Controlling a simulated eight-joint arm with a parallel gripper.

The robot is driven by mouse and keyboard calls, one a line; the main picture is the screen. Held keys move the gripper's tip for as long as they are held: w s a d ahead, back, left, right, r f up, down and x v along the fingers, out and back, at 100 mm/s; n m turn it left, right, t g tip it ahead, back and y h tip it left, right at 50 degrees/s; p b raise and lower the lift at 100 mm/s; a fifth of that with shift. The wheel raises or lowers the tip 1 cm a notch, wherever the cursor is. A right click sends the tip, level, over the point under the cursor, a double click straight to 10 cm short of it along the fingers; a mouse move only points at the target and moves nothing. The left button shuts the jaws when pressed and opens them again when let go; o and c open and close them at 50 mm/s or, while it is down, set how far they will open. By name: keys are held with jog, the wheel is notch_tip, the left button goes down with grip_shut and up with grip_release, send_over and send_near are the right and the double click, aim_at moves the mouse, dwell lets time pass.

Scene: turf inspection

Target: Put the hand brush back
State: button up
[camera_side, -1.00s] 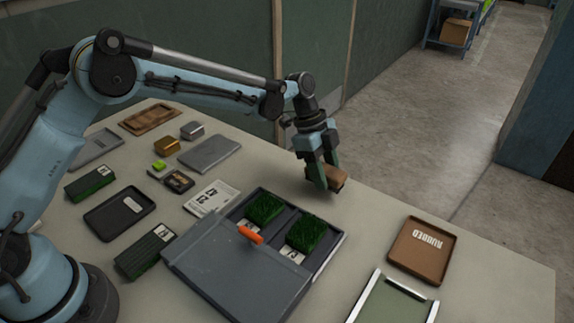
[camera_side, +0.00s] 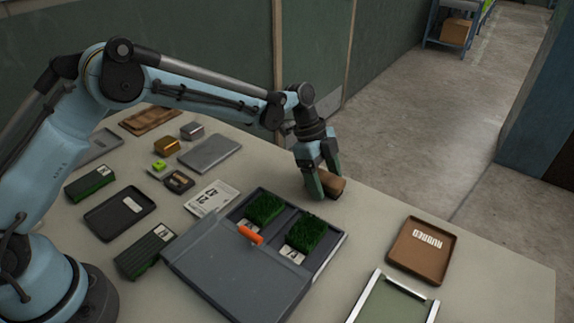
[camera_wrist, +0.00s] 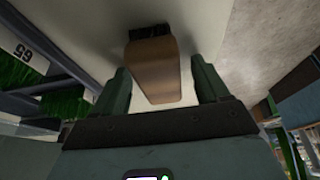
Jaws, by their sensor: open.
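The hand brush (camera_side: 332,185), a brown wooden block with dark bristles, lies at the far edge of the table beyond the grey two-bay case. My gripper (camera_side: 323,191) is down at it, with dark green fingers pointing at the table. In the wrist view the brush (camera_wrist: 155,72) lies between the two open fingers of my gripper (camera_wrist: 160,88), one on each side, with slim gaps showing. Its dark bristles show at its far end. The brush's underside and its contact with the table are hidden.
The grey case (camera_side: 230,270) holds two green turf pieces (camera_side: 264,208) and an orange handle (camera_side: 250,235). A brown labelled tray (camera_side: 420,251) and a silver-railed frame (camera_side: 393,302) stand to the right. A printed card (camera_side: 211,199) lies left of the case. Table between brush and brown tray is clear.

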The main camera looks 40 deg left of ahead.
jog(key=v, duration=1.3)
jog(key=s+a+r+n+t+y, duration=0.25)
jog(key=s+a+r+n, duration=0.35)
jog(key=s+n, duration=0.35)
jog(key=s+a+f+n+t+y, duration=0.1)
jog(key=s+a+f+n+t, duration=0.1)
jog(key=s, duration=0.4)
jog(key=s+a+f+n+t+y, duration=0.1)
jog(key=s+a+f+n+t, duration=0.1)
jog(key=s+a+n, duration=0.2)
jog(key=shift+s+f+n+t, duration=0.2)
jog(key=shift+s+n+t, duration=0.15)
jog(key=shift+s+n, duration=0.9)
